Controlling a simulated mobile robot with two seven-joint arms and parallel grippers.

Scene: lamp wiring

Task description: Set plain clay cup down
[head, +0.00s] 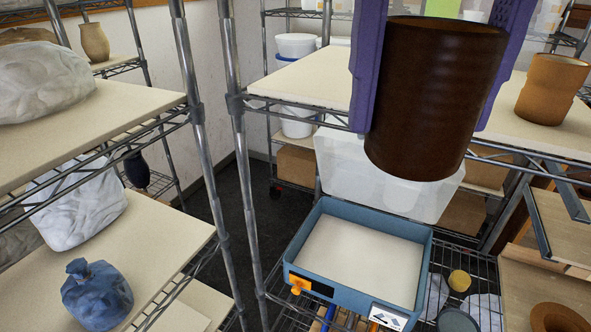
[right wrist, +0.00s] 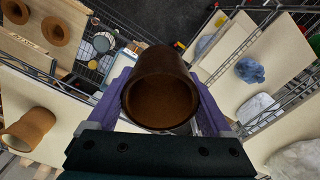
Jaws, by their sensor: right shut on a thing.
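A dark brown, ribbed clay cup (head: 435,95) is held between the purple fingers of my right gripper (head: 440,60). The cup is nearly upright, slightly tilted, in the upper right of the head view. In the right wrist view the cup (right wrist: 160,90) shows its open mouth, and the purple fingers of the gripper (right wrist: 160,105) press on both sides. The cup is in front of a pale shelf board (head: 315,78); I cannot tell its height above the board. My left gripper is not in view.
A lighter brown pot (head: 552,88) stands on the board at right. A blue tray (head: 362,300) with a pale slab sits lower, before a clear plastic bin (head: 335,165). Metal shelf posts (head: 235,130) stand left of the cup. Wrapped clay lumps (head: 98,295) lie on the left shelves.

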